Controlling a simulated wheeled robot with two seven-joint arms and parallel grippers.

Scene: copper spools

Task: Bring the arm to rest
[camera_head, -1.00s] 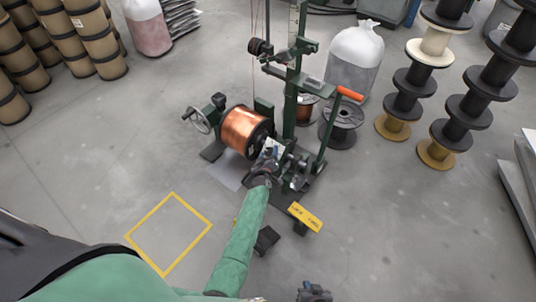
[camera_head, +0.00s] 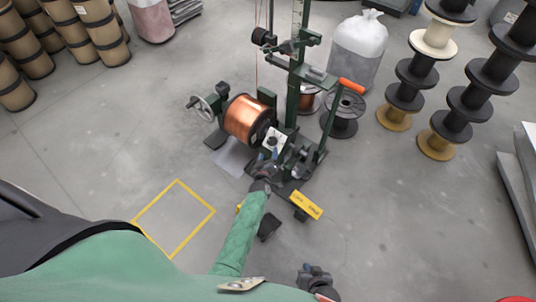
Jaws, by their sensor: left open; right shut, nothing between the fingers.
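My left arm, in a green sleeve, reaches from the bottom left to the green winding machine (camera_head: 297,105). My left gripper (camera_head: 267,160) is open at the machine's front, close below a white plate (camera_head: 273,138) and the copper spool (camera_head: 246,118). Whether its fingers touch the machine cannot be told. The copper spool sits on its side in the machine. My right gripper (camera_head: 315,272) is dark, shut and empty, low in the picture over the floor, apart from the machine.
A yellow floor square (camera_head: 190,186) lies empty at the left. A yellow label plate (camera_head: 305,205) and a black pedal (camera_head: 269,228) are near my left forearm. Black spool stacks (camera_head: 463,118) stand at the right. The floor at lower right is mostly clear.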

